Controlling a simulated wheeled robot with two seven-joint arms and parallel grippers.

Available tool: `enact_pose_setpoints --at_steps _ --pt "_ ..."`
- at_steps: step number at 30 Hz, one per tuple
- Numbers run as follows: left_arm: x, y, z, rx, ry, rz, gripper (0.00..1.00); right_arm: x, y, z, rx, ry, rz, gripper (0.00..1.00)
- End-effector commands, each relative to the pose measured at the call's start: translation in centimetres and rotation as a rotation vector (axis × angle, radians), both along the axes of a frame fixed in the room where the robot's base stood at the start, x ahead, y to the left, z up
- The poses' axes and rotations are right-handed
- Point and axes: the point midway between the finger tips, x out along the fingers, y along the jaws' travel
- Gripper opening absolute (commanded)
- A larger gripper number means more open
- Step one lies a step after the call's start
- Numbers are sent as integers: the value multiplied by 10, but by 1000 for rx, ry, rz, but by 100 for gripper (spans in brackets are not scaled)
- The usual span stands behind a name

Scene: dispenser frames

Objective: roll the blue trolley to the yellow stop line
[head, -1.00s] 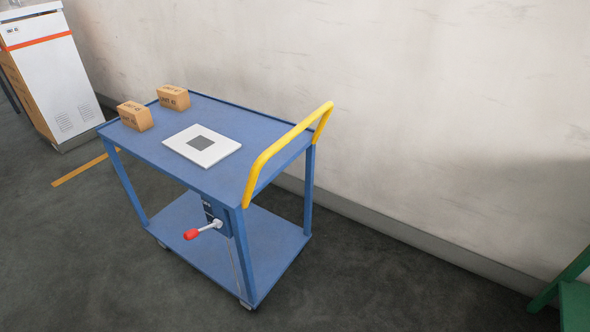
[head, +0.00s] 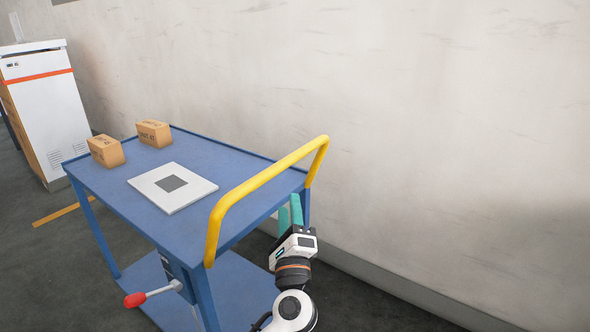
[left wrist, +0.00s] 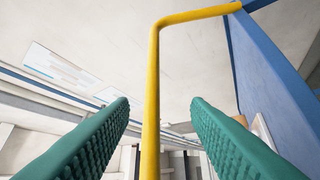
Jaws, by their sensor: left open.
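The blue trolley (head: 235,170) stands beside the wall, with a yellow push handle (head: 265,178) at its near right end. A lever with a red knob (head: 135,300) sticks out from its near side. The yellow-orange stop line (head: 56,215) lies on the floor beyond the trolley's far left end, partly hidden by it. My left gripper (head: 290,208) is open and empty, just below the handle's far half. In the left wrist view, the handle (left wrist: 151,90) shows between the two teal fingers of the left gripper (left wrist: 160,103), without visible contact. My right gripper is not in view.
Two small cardboard boxes (head: 106,151) (head: 153,133) and a white panel with a dark square (head: 172,187) lie on the trolley's top. A white cabinet with an orange stripe (head: 50,110) stands at the far left. The wall (head: 430,130) runs close along the trolley's far side.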

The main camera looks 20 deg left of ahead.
Motion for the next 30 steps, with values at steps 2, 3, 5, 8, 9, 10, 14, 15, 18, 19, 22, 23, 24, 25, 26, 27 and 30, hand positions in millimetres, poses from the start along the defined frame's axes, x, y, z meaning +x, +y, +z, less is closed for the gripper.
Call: enact_pose_setpoints --at_steps 2,3,5,8,9,10,14,15,18,19,22,23,24,25,26,27,30 --pt "0 1 11 14 -22 13 43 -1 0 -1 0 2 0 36" --pt "2 3 14 17 -24 15 43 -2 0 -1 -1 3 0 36" --pt "8 5 17 17 -24 14 43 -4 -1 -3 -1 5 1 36" --pt "23 10 24 15 -24 16 43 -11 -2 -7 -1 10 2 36" --pt "31 13 27 15 -22 15 43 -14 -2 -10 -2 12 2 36" --pt "36 14 30 15 -23 14 43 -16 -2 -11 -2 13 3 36" --pt "60 23 39 15 -22 13 43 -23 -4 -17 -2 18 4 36" --pt "66 25 42 15 -22 13 43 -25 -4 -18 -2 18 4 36" --pt "81 31 48 14 -21 13 43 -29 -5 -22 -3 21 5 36" --pt "84 32 49 14 -21 13 43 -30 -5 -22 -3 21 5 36" --pt "94 35 53 13 -20 12 43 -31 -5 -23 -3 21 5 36" --pt "96 36 53 13 -20 12 43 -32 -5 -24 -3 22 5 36" --pt "98 37 54 13 -20 12 43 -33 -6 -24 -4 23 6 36" --pt "99 37 55 13 -19 11 43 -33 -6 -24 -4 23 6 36" --pt "100 37 55 13 -19 11 43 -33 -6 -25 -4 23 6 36" --pt "101 38 55 13 -19 11 43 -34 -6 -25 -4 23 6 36" --pt "101 38 55 12 -20 11 43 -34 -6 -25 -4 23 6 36"
